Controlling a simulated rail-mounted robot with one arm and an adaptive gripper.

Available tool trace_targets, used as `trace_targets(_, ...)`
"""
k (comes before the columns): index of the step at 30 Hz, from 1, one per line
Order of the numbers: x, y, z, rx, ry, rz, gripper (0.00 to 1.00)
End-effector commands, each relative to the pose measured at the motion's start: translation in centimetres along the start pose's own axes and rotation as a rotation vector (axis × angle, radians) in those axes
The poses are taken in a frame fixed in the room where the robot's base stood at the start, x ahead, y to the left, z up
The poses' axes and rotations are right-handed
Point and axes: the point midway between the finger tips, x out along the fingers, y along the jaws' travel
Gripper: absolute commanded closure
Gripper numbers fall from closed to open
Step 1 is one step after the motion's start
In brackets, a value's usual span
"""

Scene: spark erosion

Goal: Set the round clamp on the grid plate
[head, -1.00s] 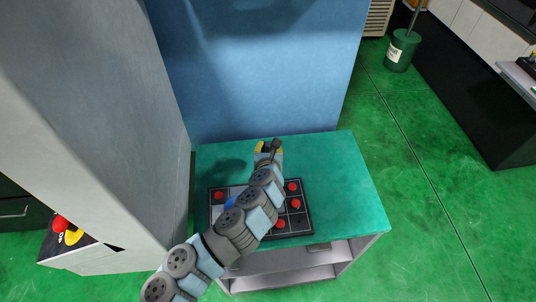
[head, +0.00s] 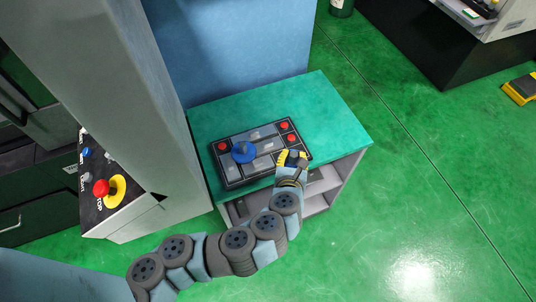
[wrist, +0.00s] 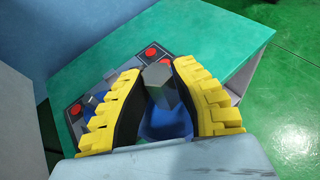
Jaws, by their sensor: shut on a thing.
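The black grid plate (head: 232,173) lies on the teal top of a low cabinet, with red round pieces and grey pieces in its cells. A blue round piece with a knob (head: 243,152) sits on its left half. My gripper (head: 291,157) is over the plate's front right corner. In the wrist view its yellow fingers are shut on a grey faceted piece (wrist: 158,75). Blue shows below this piece, but I cannot tell whether it belongs to it. Whether this is the round clamp is unclear. The fingers hide part of the plate in the wrist view.
The teal top (head: 340,118) is clear to the right of the plate. A blue wall (head: 250,50) stands behind and a grey column (head: 135,80) at the left. A panel with a red stop button (head: 101,188) is farther left.

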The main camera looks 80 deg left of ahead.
Motion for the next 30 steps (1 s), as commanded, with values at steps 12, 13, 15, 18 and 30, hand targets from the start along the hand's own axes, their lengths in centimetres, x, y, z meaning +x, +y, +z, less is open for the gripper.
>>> trace_targets(12, 2.8, -0.4, -0.5, -0.002, -0.006, -0.002, 1.00)
trace_targets(13, 3.0, -0.4, -0.5, -0.002, -0.007, -0.002, 1.00)
trace_targets(15, 3.7, -0.5, -0.5, -0.003, -0.007, -0.002, 1.00)
trace_targets(18, 4.5, -0.5, -0.6, -0.002, -0.005, -0.002, 1.00)
trace_targets(30, 8.8, -1.1, -0.3, -0.001, -0.004, -0.003, 1.00)
